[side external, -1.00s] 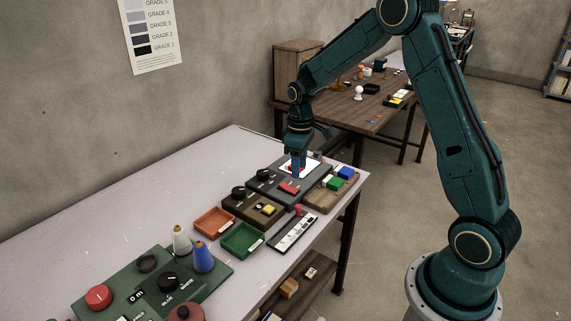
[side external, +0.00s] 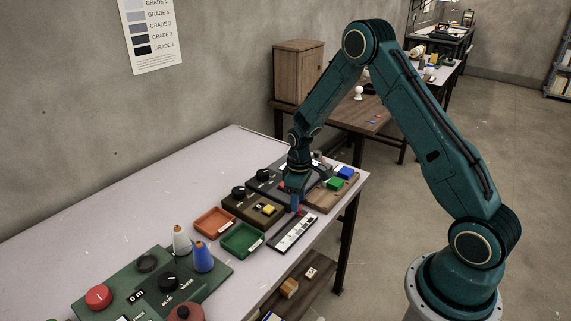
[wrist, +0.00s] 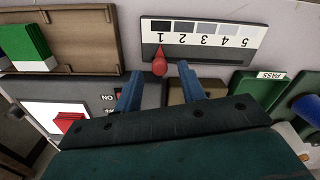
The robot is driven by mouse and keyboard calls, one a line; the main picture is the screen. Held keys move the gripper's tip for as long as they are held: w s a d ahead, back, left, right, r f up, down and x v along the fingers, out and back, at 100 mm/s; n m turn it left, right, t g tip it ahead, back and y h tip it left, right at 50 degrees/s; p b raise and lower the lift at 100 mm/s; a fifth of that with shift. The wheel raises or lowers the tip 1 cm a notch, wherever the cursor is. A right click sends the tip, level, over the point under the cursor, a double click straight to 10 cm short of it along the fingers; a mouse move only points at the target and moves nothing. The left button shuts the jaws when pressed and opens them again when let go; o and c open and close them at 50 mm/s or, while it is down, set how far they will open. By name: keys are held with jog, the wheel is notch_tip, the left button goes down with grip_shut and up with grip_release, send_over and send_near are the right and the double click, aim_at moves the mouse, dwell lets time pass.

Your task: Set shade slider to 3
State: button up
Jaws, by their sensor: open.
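The shade slider is a panel (wrist: 200,54) with a white scale numbered 1 to 5, upside down in the wrist view, beside grey swatches. Its red knob (wrist: 160,64) stands at the 1 mark. The panel also shows in the side view (side external: 292,234), where my gripper hides the knob. My gripper (wrist: 160,79) is open, its two blue fingers apart, with the red knob between the lines of the tips. In the side view my gripper (side external: 297,206) is low over the panel's far end. Contact with the knob cannot be told.
A wooden tray (wrist: 92,40) with green and other blocks lies beside the slider. A dark control box (wrist: 75,88) with a red part, a green tray (side external: 241,240) and an orange tray (side external: 214,222) stand close by.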

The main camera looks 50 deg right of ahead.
aim_at(286, 225)
jog(key=shift+f, duration=0.8)
grip_shut()
jog(key=shift+a, duration=3.05)
grip_release()
